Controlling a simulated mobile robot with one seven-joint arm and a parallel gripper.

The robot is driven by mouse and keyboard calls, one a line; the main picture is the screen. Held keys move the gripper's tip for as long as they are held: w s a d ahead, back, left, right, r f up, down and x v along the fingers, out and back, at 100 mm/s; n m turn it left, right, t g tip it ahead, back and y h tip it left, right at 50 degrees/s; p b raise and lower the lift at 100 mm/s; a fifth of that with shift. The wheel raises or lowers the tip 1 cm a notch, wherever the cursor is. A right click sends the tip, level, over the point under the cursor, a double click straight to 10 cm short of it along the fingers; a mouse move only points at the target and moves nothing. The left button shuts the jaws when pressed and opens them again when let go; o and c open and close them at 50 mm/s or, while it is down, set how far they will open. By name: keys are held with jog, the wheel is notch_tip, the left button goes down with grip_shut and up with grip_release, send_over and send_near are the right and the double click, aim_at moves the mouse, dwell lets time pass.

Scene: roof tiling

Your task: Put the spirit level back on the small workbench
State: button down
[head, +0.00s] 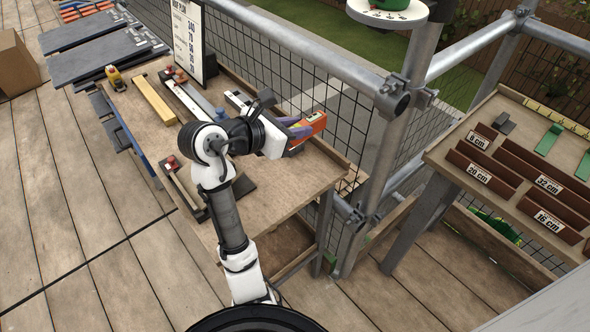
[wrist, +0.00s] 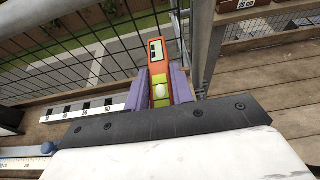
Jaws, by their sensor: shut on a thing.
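The orange spirit level (head: 312,125) is at the right end of the small workbench (head: 300,180), close to the mesh fence. My gripper (head: 300,131) is shut on it with purple fingers. In the wrist view the level (wrist: 155,52) points away from me between the two fingers of my gripper (wrist: 160,84), with a yellow-green vial showing. I cannot tell whether the level touches the bench top. My arm hides part of the bench.
A wooden bar (head: 153,99), a yellow tool (head: 115,78) and a price board (head: 188,38) are on the bench's left part. A scale strip (wrist: 90,107) lies left of my gripper. A scaffold post (head: 365,180) and a bench with labelled trays (head: 487,164) stand right.

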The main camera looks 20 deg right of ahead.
notch_tip(320, 180, down, 14)
jog(key=shift+r+b, duration=0.2)
jog(key=shift+b, duration=0.3)
jog(key=c, duration=1.2)
grip_release()
jog(key=shift+f, duration=0.15)
jog(key=shift+r, duration=0.2)
jog(key=v, duration=1.2)
jog(key=shift+f, duration=0.1)
jog(key=shift+w, duration=0.1)
